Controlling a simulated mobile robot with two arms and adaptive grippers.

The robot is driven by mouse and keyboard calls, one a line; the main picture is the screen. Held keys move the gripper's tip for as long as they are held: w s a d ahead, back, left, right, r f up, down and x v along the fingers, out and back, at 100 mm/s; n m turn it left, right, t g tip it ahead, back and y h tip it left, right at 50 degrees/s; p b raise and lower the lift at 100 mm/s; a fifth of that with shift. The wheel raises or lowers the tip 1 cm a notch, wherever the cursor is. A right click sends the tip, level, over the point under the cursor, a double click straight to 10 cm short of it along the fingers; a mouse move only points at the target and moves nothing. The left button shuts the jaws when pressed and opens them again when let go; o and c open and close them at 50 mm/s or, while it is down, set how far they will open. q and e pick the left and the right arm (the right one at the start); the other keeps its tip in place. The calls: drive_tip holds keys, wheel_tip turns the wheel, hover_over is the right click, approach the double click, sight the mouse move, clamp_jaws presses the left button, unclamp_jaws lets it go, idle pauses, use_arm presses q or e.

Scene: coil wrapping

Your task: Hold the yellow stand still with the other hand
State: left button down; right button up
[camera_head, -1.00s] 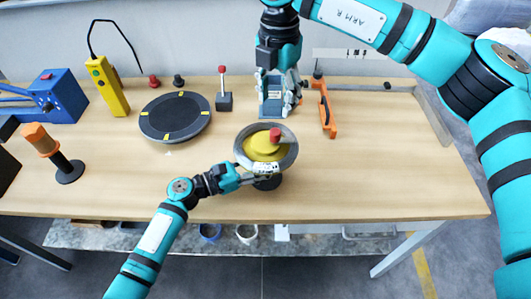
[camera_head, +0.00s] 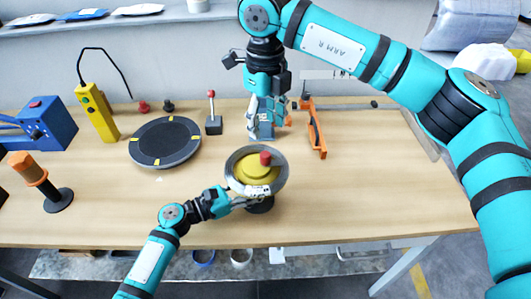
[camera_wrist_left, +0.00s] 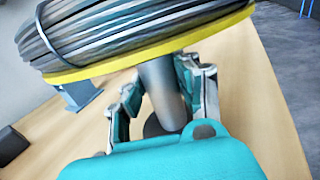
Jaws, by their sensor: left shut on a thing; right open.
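The yellow stand (camera_head: 252,163) has a red knob on top, and a grey coil lies around it. My left gripper (camera_head: 248,200) is at the stand's front side. In the left wrist view, the stand's yellow plate (camera_wrist_left: 150,58) is above the fingers and carries the wound strands. My left gripper (camera_wrist_left: 162,90) is shut on the grey post (camera_wrist_left: 158,78) below the plate. The dark base is partly hidden. My right gripper (camera_head: 267,120) points down, open, with fingers around or beside a small blue-grey block (camera_head: 265,131) behind the stand; contact is unclear.
A black turntable (camera_head: 165,142) with yellow marks is left of the stand. A red-knobbed lever (camera_head: 213,123) and an orange frame (camera_head: 317,130) are near the block. A yellow control box (camera_head: 98,112) and an orange-handled post (camera_head: 45,180) are at the left. The table's right side is clear.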

sight(266, 154)
wheel_tip(266, 154, down, 10)
drive_tip(key=shift+f, duration=0.1)
idle(0.4)
clamp_jaws()
